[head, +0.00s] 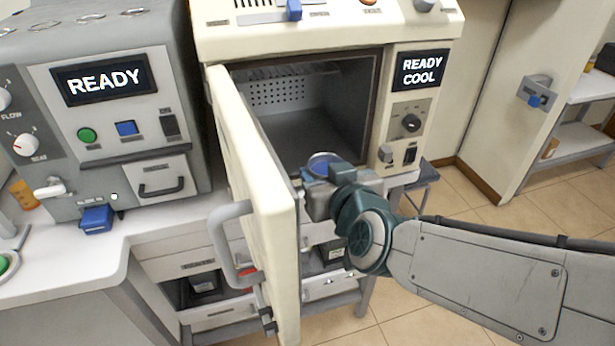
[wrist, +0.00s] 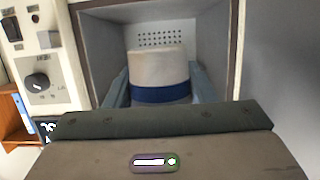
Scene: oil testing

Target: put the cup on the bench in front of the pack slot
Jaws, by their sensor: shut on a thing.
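The cup (wrist: 158,70) is pale with a dark blue band in the wrist view. My gripper (wrist: 160,98) is shut on it, with a finger on each side. In the head view the cup's blue top (head: 324,162) shows above my gripper (head: 318,186), at the mouth of the open chamber. The bench (head: 60,270) is white and lies at the left, in front of the grey machine (head: 120,110) reading READY. I cannot tell for sure which opening is the pack slot.
The cream oven (head: 325,22) reads READY COOL. Its open door (head: 262,200) stands between my gripper and the bench. The chamber (head: 290,115) looks empty. A blue tab (head: 96,218) juts from the grey machine above the bench. Floor shows at the right.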

